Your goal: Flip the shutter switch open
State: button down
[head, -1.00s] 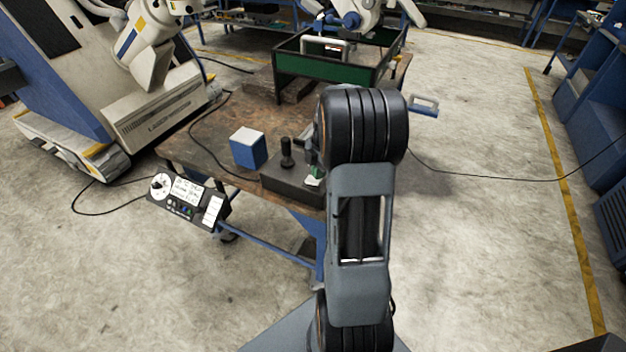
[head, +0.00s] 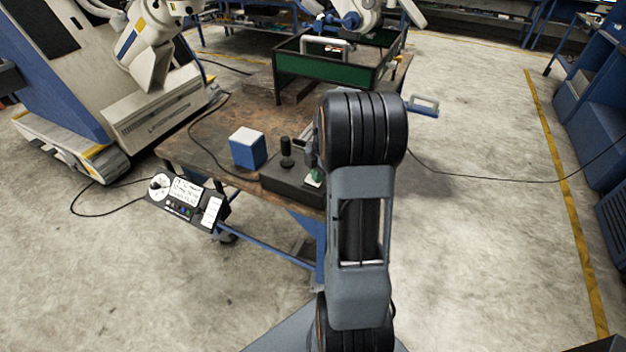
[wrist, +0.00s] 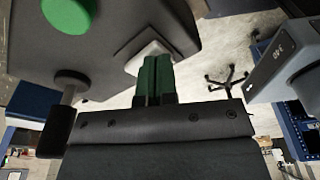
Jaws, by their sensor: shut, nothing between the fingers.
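My gripper (wrist: 158,80) is shut, its two green fingers together with nothing between them. In the wrist view its tips overlap a pale square piece (wrist: 140,62) on the dark control box (wrist: 115,38). This piece looks like the shutter switch, but its lever is hidden behind the fingers and I cannot tell its position or whether I touch it. A round green button (wrist: 70,10) and a black joystick (wrist: 58,130) are on the same box. In the head view the box (head: 280,185) sits at the table's front edge, partly behind my arm, with the joystick (head: 286,153) upright.
A blue box with a white top (head: 248,148) stands left of the control box on the worn table (head: 212,130). A control panel (head: 187,200) hangs at the table's front left. A green-walled tray (head: 325,73) stands at the back. Floor to the right is open.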

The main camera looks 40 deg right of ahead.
jog(key=shift+r, duration=0.1)
jog(key=shift+r+p, duration=2.45)
jog(key=shift+r, duration=1)
